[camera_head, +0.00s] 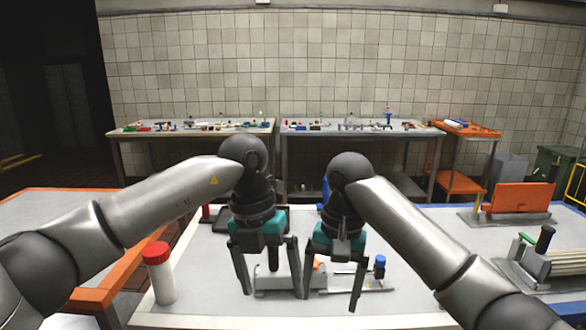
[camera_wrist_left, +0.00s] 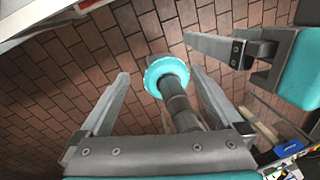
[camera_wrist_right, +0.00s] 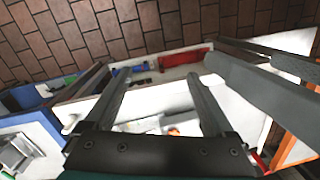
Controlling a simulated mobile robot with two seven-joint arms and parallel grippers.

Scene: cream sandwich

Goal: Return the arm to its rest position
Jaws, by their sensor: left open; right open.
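In the left wrist view, my left fingers (camera_wrist_left: 160,74) are spread apart over a brick floor. In the right wrist view, my right fingers (camera_wrist_right: 157,73) are spread above a white tabletop.
A white jar with a red lid (camera_head: 158,278) stands left on the white table (camera_head: 205,285). A blue-capped item (camera_head: 380,266) is right of my right gripper. An orange-edged table (camera_head: 55,222) is at left. Two cluttered benches (camera_head: 195,131) (camera_head: 355,131) stand at the wall.

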